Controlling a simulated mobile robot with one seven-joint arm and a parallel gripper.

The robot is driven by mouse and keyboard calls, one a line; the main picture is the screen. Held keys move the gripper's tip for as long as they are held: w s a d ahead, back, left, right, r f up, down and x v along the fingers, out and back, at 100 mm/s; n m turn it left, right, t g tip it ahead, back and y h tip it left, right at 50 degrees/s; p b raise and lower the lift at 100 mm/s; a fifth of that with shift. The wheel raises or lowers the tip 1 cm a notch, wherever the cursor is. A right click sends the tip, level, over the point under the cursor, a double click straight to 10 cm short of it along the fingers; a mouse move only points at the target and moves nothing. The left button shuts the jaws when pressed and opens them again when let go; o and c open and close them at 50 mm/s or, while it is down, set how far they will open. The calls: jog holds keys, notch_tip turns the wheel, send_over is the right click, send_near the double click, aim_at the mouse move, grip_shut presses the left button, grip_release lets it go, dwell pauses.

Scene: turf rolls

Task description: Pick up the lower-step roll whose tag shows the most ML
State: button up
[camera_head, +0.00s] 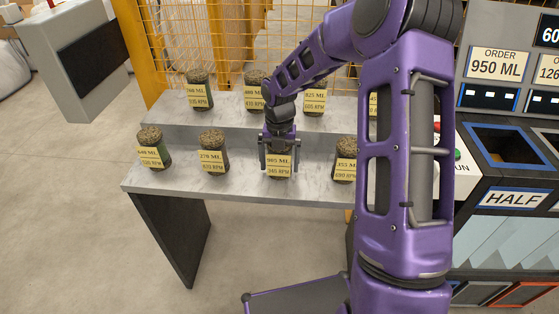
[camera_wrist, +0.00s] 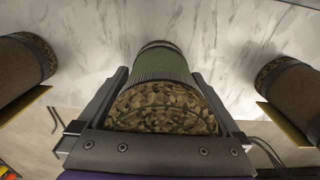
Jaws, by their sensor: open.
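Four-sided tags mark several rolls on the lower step. From the left they read about 640 ML (camera_head: 152,148), 270 ML (camera_head: 213,153), 985 ML (camera_head: 279,168) and 455 ML (camera_head: 345,160); the digits are small. The 985 ML roll stands upright, and its tag shows the largest ML number of these. My gripper (camera_head: 278,160) is over this roll, pointing down, with a finger on each side. In the wrist view the green roll with a speckled end (camera_wrist: 163,108) sits between the open fingers (camera_wrist: 160,78). Whether the fingers touch it I cannot tell.
Neighbouring rolls stand on both sides, at the left (camera_wrist: 22,65) and right (camera_wrist: 288,80) of the wrist view. More tagged rolls (camera_head: 198,90) stand on the upper step behind. My arm hides the steps' right end. A machine with an order sign (camera_head: 497,63) stands at right.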

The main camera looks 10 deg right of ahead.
jog(key=shift+f, duration=0.1)
grip_shut()
dwell(0.4)
